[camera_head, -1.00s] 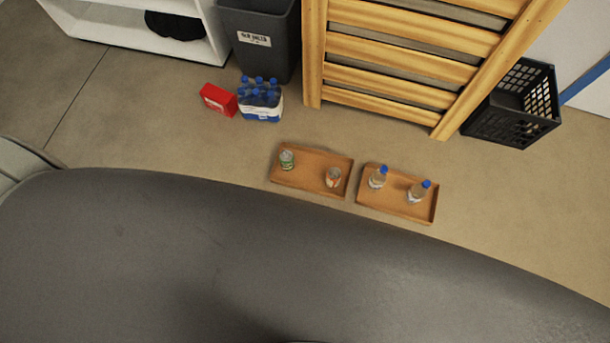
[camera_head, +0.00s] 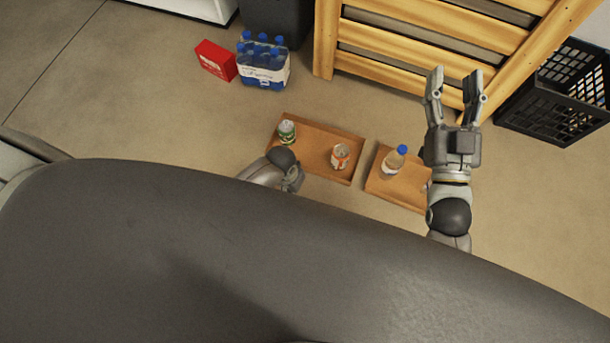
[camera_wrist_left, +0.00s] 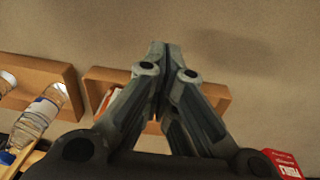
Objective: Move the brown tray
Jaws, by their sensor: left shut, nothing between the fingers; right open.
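Two brown trays lie side by side on the floor in the head view. The left tray (camera_head: 312,150) holds a green can (camera_head: 287,131) and an orange-and-white can (camera_head: 340,156). The right tray (camera_head: 393,187) holds a blue-capped bottle (camera_head: 396,159); my right arm covers its right end. My right gripper (camera_head: 456,82) is open and empty, beyond the right tray, fingers pointing away. My left arm overlaps the left tray's near left edge. In the left wrist view my left gripper (camera_wrist_left: 164,50) is shut and empty, in front of a tray (camera_wrist_left: 214,94).
A red box (camera_head: 215,60) and a blue-capped bottle pack (camera_head: 263,66) stand behind the left tray. A wooden slatted structure (camera_head: 420,50) stands at the back, with a black crate (camera_head: 553,105) at right. Floor left of the trays is clear.

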